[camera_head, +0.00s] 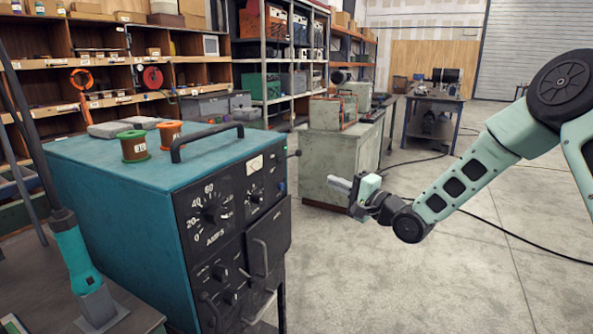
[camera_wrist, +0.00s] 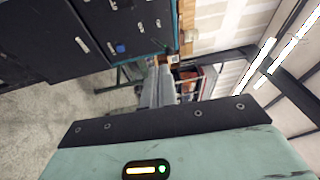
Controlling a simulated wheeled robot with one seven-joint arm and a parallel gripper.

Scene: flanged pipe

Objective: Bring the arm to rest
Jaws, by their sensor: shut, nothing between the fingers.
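My gripper (camera_head: 341,186) is in the head view, held in the air to the right of the teal welding machine. Its fingers point left and are shut with nothing between them. In the wrist view the two grey fingers (camera_wrist: 159,88) lie together beyond the dark edge of the gripper body. My arm (camera_head: 455,190) reaches in from the right side of the head view, pale green with dark joints. No flanged pipe can be made out in either view.
The teal welding machine (camera_head: 120,190) fills the left, with two spools (camera_head: 133,146) on top. A grey-green cabinet (camera_head: 340,150) stands behind my gripper. A workbench (camera_head: 433,112) and shelves (camera_head: 100,70) stand farther back. The concrete floor (camera_head: 400,280) below my arm is mostly clear; a black cable crosses it.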

